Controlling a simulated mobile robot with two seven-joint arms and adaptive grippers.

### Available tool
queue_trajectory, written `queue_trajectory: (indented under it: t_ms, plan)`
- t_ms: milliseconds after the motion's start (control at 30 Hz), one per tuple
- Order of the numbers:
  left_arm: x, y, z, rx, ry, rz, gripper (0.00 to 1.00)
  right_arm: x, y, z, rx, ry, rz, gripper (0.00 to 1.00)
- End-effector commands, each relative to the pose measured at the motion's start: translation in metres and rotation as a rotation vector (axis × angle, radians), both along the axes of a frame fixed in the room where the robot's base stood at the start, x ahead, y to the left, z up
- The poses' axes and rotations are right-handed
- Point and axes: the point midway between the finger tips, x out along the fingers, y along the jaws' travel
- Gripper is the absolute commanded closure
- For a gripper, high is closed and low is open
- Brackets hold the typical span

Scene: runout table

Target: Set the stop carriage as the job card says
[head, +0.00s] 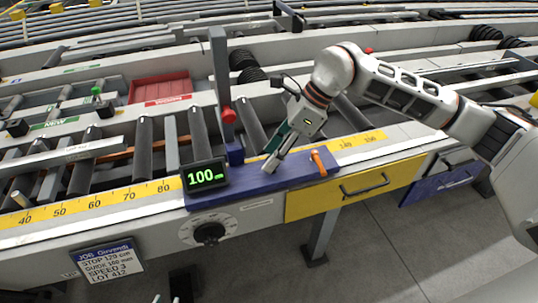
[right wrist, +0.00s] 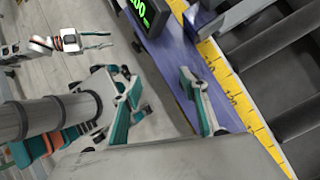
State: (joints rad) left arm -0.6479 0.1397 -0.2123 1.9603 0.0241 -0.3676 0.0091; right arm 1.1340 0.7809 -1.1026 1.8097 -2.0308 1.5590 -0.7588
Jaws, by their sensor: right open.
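The blue stop carriage (head: 240,188) sits across the yellow scale rail, with an upright grey post, an orange lever (head: 318,163) and a display (head: 205,177) reading 100 cm. The job card (head: 107,260) reads STOP 120 cm, GUIDE 100 mm, SPEED 3, LOT 412. My right gripper (head: 270,165) is open over the carriage, left of the orange lever; contact cannot be told. In the right wrist view its fingers are apart, with the blue carriage (right wrist: 172,75) beyond them. My left gripper (right wrist: 97,40) is open and empty, away from the carriage; only its tips show at the head view's bottom edge.
The yellow scale (head: 110,197) runs along the front rail on both sides of the carriage. A black dial (head: 210,233) is on the front panel below the display. A yellow drawer (head: 350,189) is right of it. A red bin (head: 160,88) stands behind the rollers.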

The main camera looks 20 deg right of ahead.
Motion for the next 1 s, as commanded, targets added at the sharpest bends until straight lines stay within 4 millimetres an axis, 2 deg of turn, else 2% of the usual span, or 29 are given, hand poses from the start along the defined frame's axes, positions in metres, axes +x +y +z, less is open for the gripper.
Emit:
queue_trajectory:
  t_ms: [33,100,233,367,700,1000]
  plan:
    - [0.000,0.000,0.001,0.000,0.000,0.000,0.73,0.010,-0.018,0.007,-0.058,-0.030,-0.010,0.57]
    - [0.000,0.000,0.001,0.000,-0.001,0.000,0.73,0.018,-0.036,0.013,-0.117,-0.056,-0.019,0.57]
    - [0.000,0.000,0.001,0.000,-0.001,0.000,0.73,0.025,-0.052,0.015,-0.167,-0.073,-0.030,0.57]
    - [0.000,0.000,0.002,0.000,-0.001,0.000,0.73,0.026,-0.049,0.005,-0.173,-0.074,-0.029,0.57]
    - [0.001,0.000,0.004,-0.001,-0.002,0.000,0.73,0.033,-0.030,-0.041,-0.170,-0.073,-0.030,0.57]
    - [0.001,0.000,0.004,-0.001,-0.003,0.000,0.73,0.035,-0.024,-0.055,-0.169,-0.075,-0.031,0.57]
